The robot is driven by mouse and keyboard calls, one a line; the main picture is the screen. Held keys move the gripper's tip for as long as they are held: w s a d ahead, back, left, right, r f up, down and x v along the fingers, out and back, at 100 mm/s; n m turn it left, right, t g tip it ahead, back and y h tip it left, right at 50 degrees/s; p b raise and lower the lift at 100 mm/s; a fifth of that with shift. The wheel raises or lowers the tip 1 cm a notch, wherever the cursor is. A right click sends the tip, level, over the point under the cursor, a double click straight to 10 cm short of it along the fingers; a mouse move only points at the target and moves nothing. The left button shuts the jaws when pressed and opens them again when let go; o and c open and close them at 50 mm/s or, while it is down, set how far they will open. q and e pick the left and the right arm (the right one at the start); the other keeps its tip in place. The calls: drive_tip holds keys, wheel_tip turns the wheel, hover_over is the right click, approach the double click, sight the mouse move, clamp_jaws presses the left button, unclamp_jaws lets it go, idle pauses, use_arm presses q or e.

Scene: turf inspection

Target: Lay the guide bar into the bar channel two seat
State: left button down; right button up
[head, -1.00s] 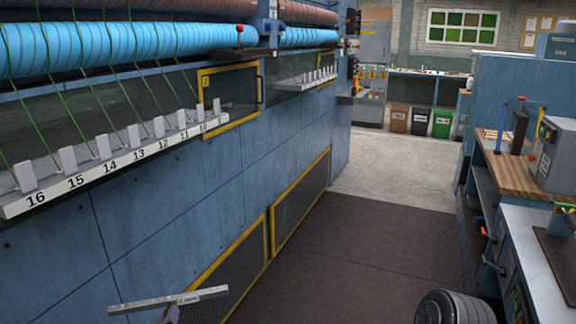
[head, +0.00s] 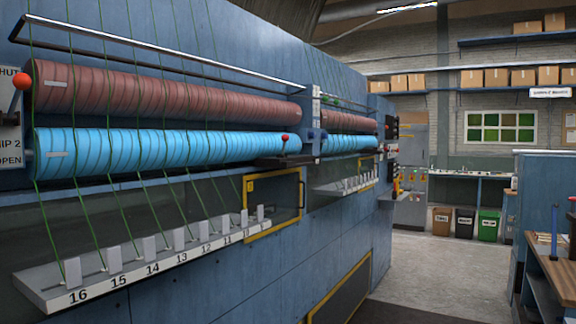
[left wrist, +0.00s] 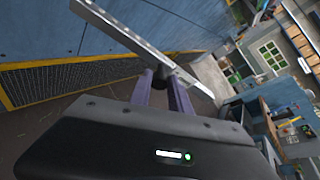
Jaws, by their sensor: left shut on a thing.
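The guide bar (left wrist: 133,33), a long pale metal bar, crosses the upper part of the left wrist view at a slant. My left gripper (left wrist: 166,78) has its purple fingers shut on the bar near its middle. The bar is held in the air, apart from the blue machine wall. Neither the bar nor my grippers show in the head view. I cannot tell which part of the machine is the bar channel two seat. A numbered white rail (head: 120,282) with upright pale blocks and green threads runs along the machine front below blue rollers (head: 170,152).
A lever with a red ball (head: 22,82) stands at the far left. A yellow-framed window (head: 273,203) lies behind the rail's far end. A workbench (head: 553,275) stands at right. The grey aisle floor (head: 440,268) between is clear, with several bins (head: 464,223) beyond.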

idle(0.4)
use_arm(q)
drive_tip(key=f, duration=0.2)
drive_tip(key=s+f, duration=0.1)
drive_tip(key=f, duration=0.2)
drive_tip(key=shift+s, duration=0.15)
